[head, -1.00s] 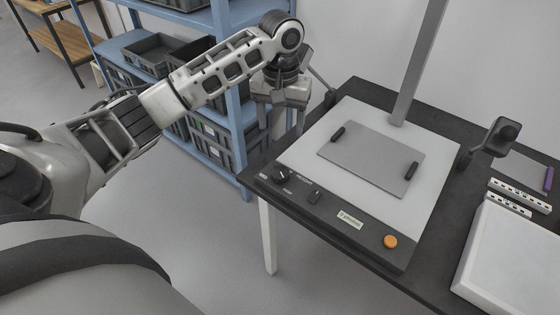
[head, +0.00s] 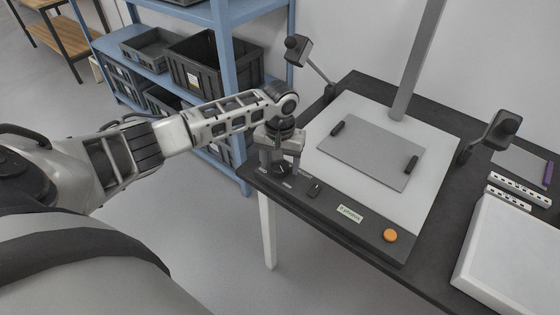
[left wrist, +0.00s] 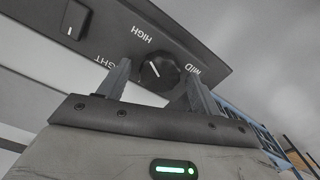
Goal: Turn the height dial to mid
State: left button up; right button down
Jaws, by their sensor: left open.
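The height dial (left wrist: 160,71) is a round black knob on the dark front panel. In the left wrist view, the word HIGH stands above it and MID to its right. A pale mark shows on the knob's left side, away from MID. My left gripper (left wrist: 158,72) is open, with one finger on each side of the dial in that view. Whether the fingers touch it I cannot tell. In the head view, my left gripper (head: 275,164) is over the panel's left corner and partly hides the dial (head: 284,170). My right gripper is not in view.
A switch (head: 314,190) is right of the dial, and an orange button (head: 390,235) is at the panel's right end. A grey plate (head: 370,155) lies on the white board, below an upright column (head: 415,65). Two lamp heads (head: 298,50) (head: 500,130) flank the board. A blue shelf (head: 226,60) stands behind.

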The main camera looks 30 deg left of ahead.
pick_arm(q)
jog(key=c, duration=1)
jog(key=shift+o, duration=0.2)
